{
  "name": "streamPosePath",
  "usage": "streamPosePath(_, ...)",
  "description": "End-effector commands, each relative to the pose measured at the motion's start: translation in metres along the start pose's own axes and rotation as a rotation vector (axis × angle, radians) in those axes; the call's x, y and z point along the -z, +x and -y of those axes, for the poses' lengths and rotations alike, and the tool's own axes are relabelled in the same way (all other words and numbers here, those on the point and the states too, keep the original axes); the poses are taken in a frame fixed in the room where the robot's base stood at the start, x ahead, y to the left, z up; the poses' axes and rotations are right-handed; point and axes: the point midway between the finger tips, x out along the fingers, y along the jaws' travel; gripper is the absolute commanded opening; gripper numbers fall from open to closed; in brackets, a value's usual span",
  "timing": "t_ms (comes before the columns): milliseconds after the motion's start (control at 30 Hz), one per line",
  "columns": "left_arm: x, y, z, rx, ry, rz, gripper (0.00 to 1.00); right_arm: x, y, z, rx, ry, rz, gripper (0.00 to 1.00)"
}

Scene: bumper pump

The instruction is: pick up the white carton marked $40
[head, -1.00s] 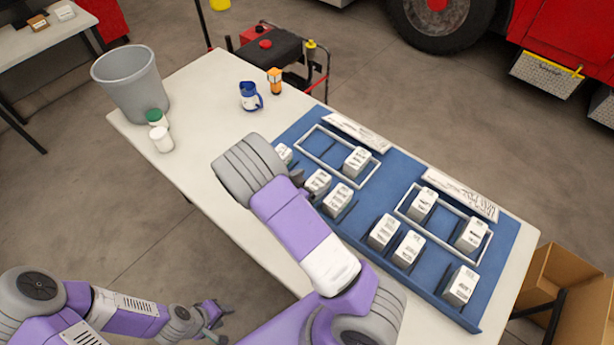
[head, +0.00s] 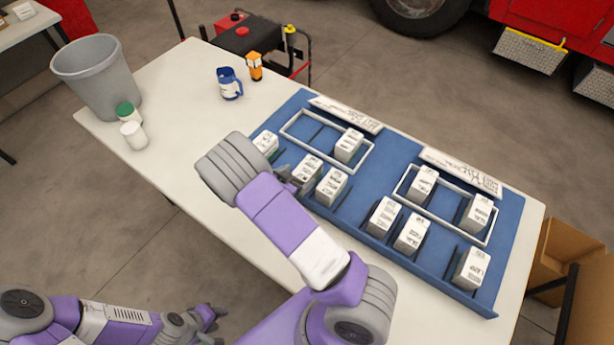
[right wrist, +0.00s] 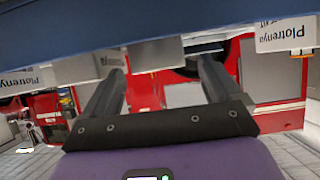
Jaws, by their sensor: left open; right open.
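Several white cartons stand on the blue mat (head: 398,157); their printing is too small in the head view to tell which is marked $40. My right gripper (head: 289,181) is low at the mat's near left edge, partly hidden by its own forearm. It is beside a white carton (head: 307,170), with another carton (head: 265,143) further left. In the right wrist view the right gripper (right wrist: 160,82) is open, with a pale carton face (right wrist: 155,54) between and beyond its fingers. No $40 mark is readable there. My left gripper (head: 211,318) is open and empty, away from the table.
Two white frames (head: 287,132) (head: 398,193) on the mat enclose some cartons. A blue jug (head: 230,84), an orange-and-black item (head: 254,67), a green-lidded jar (head: 127,112) and a white jar (head: 134,135) stand on the table. A grey bin (head: 97,77) is at left.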

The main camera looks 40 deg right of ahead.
Motion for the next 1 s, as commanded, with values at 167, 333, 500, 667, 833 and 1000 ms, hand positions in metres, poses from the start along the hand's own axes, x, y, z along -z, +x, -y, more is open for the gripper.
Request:
streamPosePath(167, 0.0, 0.004, 0.002, 0.0, 0.0, 0.0, 0.43, 0.0, 0.018, 0.0, -0.001, 0.001, -0.001, 0.92)
streamPosePath(333, 0.001, 0.011, 0.004, 0.0, 0.0, 0.0, 0.43, -0.001, 0.039, -0.002, -0.003, 0.0, -0.002, 0.92)
streamPosePath(500, 0.001, 0.016, 0.006, 0.0, 0.0, 0.0, 0.43, -0.001, 0.063, -0.001, -0.002, 0.001, -0.001, 0.92)
streamPosePath(667, 0.001, 0.015, 0.006, 0.0, 0.0, 0.0, 0.43, 0.0, 0.065, -0.001, 0.0, 0.0, 0.0, 0.92)
streamPosePath(833, 0.001, 0.015, 0.006, 0.0, 0.0, 0.0, 0.43, 0.0, 0.065, -0.001, 0.0, 0.0, 0.0, 0.78)
streamPosePath(1000, 0.001, 0.015, 0.006, 0.0, 0.0, 0.0, 0.43, 0.0, 0.065, -0.001, 0.0, 0.0, 0.0, 0.52)
